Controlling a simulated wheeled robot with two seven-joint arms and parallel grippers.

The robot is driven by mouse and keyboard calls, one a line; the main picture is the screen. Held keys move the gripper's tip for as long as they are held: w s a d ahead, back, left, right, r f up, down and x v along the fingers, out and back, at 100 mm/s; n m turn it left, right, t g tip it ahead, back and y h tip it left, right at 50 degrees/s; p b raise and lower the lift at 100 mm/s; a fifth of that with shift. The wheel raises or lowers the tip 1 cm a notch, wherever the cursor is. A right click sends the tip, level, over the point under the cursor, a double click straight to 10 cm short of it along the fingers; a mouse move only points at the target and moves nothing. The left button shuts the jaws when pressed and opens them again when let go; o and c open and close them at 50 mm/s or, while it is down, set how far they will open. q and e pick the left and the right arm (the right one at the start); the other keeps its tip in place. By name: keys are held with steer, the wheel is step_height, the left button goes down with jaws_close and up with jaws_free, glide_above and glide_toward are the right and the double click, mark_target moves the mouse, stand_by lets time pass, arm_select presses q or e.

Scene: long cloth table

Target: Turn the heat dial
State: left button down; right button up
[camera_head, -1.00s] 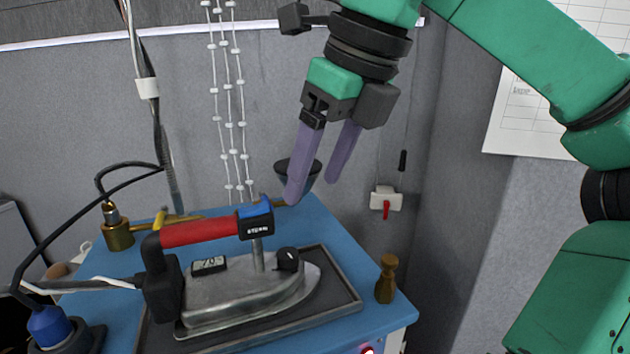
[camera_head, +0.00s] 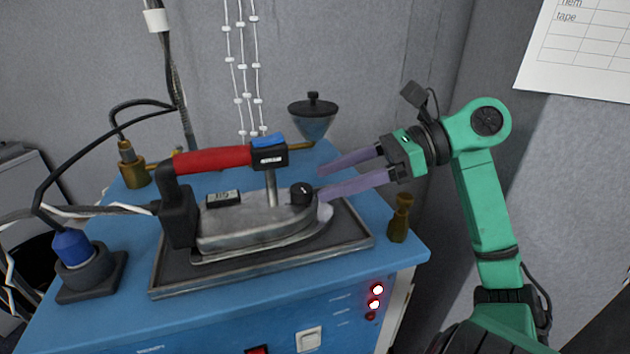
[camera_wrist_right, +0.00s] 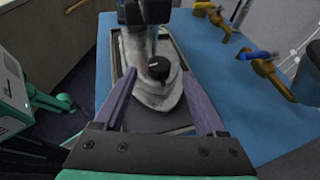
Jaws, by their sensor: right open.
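The iron (camera_head: 255,225) has a grey metal body and a red handle (camera_head: 212,160), and rests on a dark framed tray (camera_head: 345,235). The heat dial (camera_head: 302,193) is a small black knob with a light mark, near the front of the iron; it also shows in the right wrist view (camera_wrist_right: 159,68). My right gripper (camera_head: 321,182) is open, its purple fingers pointing left close to the dial. In the right wrist view the dial lies between the fingers (camera_wrist_right: 160,98), just beyond their tips, with no clear contact. My left gripper is not in view.
A small brass weight (camera_head: 400,218) stands right of the tray. A dark funnel-like cup (camera_head: 313,117) is behind the iron. A blue-capped plug (camera_head: 73,250) and black cables are at left. Lit red lamps (camera_head: 376,290) sit on the blue bench's front.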

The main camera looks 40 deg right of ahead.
mark_target(309, 190)
steer(key=x, duration=0.3)
steer(key=shift+w+a, duration=0.1)
steer(key=shift+a, duration=0.05)
jaws_close()
steer(key=shift+f, duration=0.1)
steer(key=m+t+h+b, duration=0.2)
steer(key=shift+a+f+m+b, duration=0.2)
steer(key=shift+m+b, duration=0.1)
steer(key=shift+b, duration=0.1)
steer(key=m+h, duration=0.1)
steer(key=m+t+h+b, duration=0.1)
steer(key=h, duration=0.1)
steer(key=shift+s+a+r+m+t+b, duration=0.15)
steer(key=shift+s+a+m+t+b, duration=0.05)
steer(key=shift+s+m+t+b, duration=0.1)
steer(key=m+h, duration=0.1)
steer(key=h, duration=0.1)
steer(key=m+h, duration=0.2)
steer(key=a+m+t+h+b, duration=0.1)
steer(key=m+h, duration=0.1)
steer(key=shift+s+r, duration=0.1)
steer(key=shift+r, duration=0.05)
steer(key=m+h, duration=0.1)
steer(key=h, duration=0.1)
steer(key=m+g+h, duration=0.1)
steer(key=m+h, duration=0.2)
steer(key=m, duration=0.1)
steer(key=shift+a+g+h+b, duration=0.35)
steer(key=shift+a+g+h, duration=0.05)
steer(key=shift+m, duration=0.4)
